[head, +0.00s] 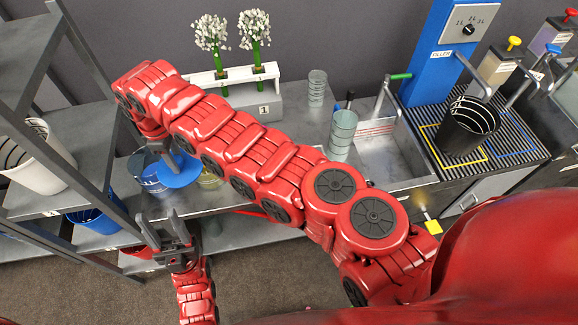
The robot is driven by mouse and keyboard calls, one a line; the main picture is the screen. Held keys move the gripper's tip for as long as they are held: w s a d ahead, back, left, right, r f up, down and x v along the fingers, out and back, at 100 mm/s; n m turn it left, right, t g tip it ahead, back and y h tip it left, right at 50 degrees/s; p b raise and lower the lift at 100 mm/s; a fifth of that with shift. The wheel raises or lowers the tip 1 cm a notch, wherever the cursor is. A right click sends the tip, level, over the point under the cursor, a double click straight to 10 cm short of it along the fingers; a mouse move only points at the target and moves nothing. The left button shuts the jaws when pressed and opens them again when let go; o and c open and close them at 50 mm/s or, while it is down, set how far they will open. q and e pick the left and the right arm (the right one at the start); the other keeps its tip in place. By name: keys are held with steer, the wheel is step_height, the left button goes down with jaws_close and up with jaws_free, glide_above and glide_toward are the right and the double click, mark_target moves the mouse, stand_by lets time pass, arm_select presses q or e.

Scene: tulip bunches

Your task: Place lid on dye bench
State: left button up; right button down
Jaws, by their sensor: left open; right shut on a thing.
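A blue round lid (182,174) hangs in my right gripper (161,154), which is shut on it at the left end of the grey bench (226,198). The lid is beside a clear container with blue in it (143,173), and I cannot tell whether they touch. My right arm crosses the view and hides much of the bench. My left gripper (165,230) is open and empty, lower down in front of the bench's left end. Which surface is the dye bench is not marked in view.
An olive-rimmed container (211,180) stands right of the lid. Shelves (85,135) with a white bucket (38,160) and a blue bucket (95,220) stand at left. White flowers (258,32), stacked cups (342,133), a sink (395,160) and a black bucket (465,127) lie farther right.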

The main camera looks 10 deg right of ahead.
steer(key=w+d+r+m+b, duration=0.1)
steer(key=w+d+r+m, duration=0.1)
steer(key=d, duration=0.6)
steer(key=w+d+r+m, duration=0.2)
steer(key=w+d+m, duration=0.3)
steer(key=w+d, duration=0.2)
steer(key=shift+d+r+b, duration=0.25)
steer(key=shift+d+b, duration=0.15)
steer(key=shift+d, duration=0.35)
